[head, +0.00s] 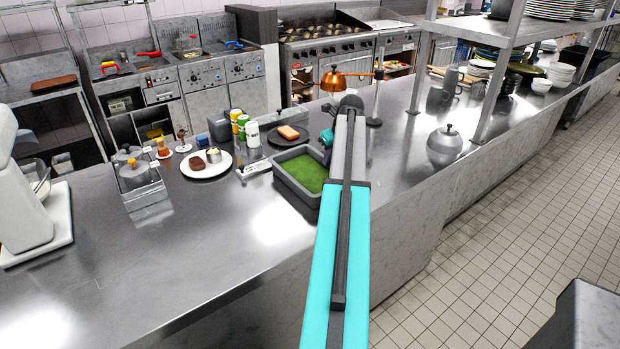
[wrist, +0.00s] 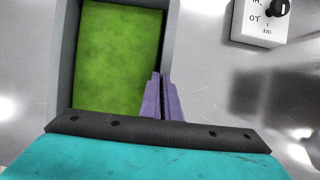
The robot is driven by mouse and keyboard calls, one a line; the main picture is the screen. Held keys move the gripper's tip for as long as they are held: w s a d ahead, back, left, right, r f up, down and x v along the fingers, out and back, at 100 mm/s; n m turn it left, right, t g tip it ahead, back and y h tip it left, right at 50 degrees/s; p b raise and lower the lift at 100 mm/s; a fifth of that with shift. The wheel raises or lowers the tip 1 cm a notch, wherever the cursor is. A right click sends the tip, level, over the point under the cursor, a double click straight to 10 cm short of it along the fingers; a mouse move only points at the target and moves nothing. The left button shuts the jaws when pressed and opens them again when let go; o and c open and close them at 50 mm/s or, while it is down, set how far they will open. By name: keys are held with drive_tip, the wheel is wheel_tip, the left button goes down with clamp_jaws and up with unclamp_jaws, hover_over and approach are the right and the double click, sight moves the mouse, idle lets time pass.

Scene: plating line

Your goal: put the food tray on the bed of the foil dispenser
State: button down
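The food tray (head: 284,187) is a grey rectangular tray with green contents, at the near end of the group of things on the counter. In the wrist view the tray (wrist: 171,35) fills the left half. The purple fingers of my gripper (wrist: 164,98) are close together at its right wall, one on each side, and look shut on that wall. In the head view my arm hides the fingers and the tray's right side. I cannot tell whether the tray touches the counter. I cannot make out the foil dispenser for certain.
A white control box with a black dial (wrist: 262,22) lies right of the tray in the wrist view. A plate with food (head: 206,164), bottles (head: 253,134), a dark plate (head: 289,136) and a copper lamp (head: 334,82) stand nearby. The counter (head: 200,240) is clear at front left.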

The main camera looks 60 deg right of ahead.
drive_tip(key=shift+r, duration=0.1)
idle(0.6)
drive_tip(key=shift+r+b, duration=0.65)
drive_tip(key=shift+r, duration=0.95)
drive_tip(key=s+a+b, duration=0.1)
drive_tip(key=s+a, duration=0.1)
drive_tip(key=a, duration=0.2)
drive_tip(key=s+a+r+b, duration=0.1)
drive_tip(key=s+a, duration=0.2)
drive_tip(key=a, duration=0.2)
drive_tip(key=s+a+b, duration=0.1)
drive_tip(key=s+a, duration=0.2)
drive_tip(key=a, duration=0.1)
drive_tip(key=shift+s+a+r, duration=0.2)
drive_tip(key=shift+a+r, duration=0.05)
drive_tip(key=shift+r, duration=0.05)
drive_tip(key=shift+w+a, duration=0.1)
